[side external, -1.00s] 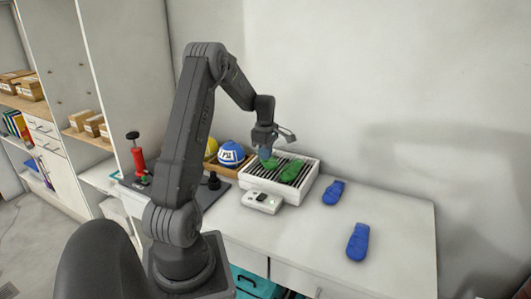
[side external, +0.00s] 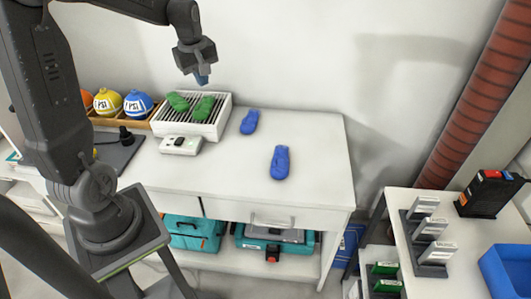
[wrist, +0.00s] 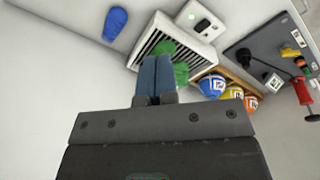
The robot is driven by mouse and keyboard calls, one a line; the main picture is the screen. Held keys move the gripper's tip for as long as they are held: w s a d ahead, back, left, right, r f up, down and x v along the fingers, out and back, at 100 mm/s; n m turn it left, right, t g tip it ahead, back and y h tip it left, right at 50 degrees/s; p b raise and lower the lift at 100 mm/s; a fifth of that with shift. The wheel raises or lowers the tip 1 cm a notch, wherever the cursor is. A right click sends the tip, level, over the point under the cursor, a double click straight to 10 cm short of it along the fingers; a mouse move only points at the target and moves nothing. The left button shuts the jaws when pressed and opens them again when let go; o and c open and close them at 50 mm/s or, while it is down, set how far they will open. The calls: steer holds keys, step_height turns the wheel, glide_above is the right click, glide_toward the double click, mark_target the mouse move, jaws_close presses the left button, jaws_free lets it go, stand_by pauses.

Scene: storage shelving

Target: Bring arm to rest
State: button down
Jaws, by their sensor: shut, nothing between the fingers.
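My gripper (side external: 202,80) is shut and empty, raised in the air above the white slatted tray (side external: 190,130) and apart from it. In the wrist view its blue fingertips (wrist: 154,72) are together. Two green shoe-shaped pieces (side external: 178,101) (side external: 204,108) lie side by side on the tray's dark slats. In the wrist view my fingers partly cover the green pieces (wrist: 181,74). Two blue shoe-shaped pieces (side external: 249,122) (side external: 280,163) lie apart on the white table right of the tray.
Yellow and blue balls (side external: 138,103) sit in a wooden box left of the tray. A white switch box (side external: 181,145) stands in front of it. The table's right part (side external: 325,150) is clear. A shelf unit with grey holders (side external: 431,240) stands at the right.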

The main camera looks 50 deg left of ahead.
steer(key=s+d+r+m+t, duration=0.1)
steer(key=s+d+r+m, duration=0.1)
steer(key=s+d+m, duration=0.5)
steer(key=s+d+r+m+t+h, duration=0.1)
steer(key=s+d+r+m+t, duration=0.1)
steer(key=d+m, duration=0.45)
steer(key=s+d+r+m+t, duration=0.1)
steer(key=s+d+m, duration=0.35)
steer(key=d, duration=0.55)
steer(key=w+a+n+g+y, duration=0.1)
steer(key=w+a+n+g, duration=0.1)
steer(key=w+a+n, duration=0.65)
steer(key=n+g+h, duration=0.2)
steer(key=n+g, duration=0.3)
steer(key=n, duration=1.4)
glide_above(178, 142)
steer(key=w+a, duration=0.2)
step_height(178, 142, down, 17)
steer(key=f, duration=0.4)
steer(key=s+d+f, duration=0.1)
steer(key=f, duration=0.9)
steer(key=shift+s+d, duration=0.3)
steer(key=shift+s, duration=0.05)
steer(key=shift+f, duration=0.1)
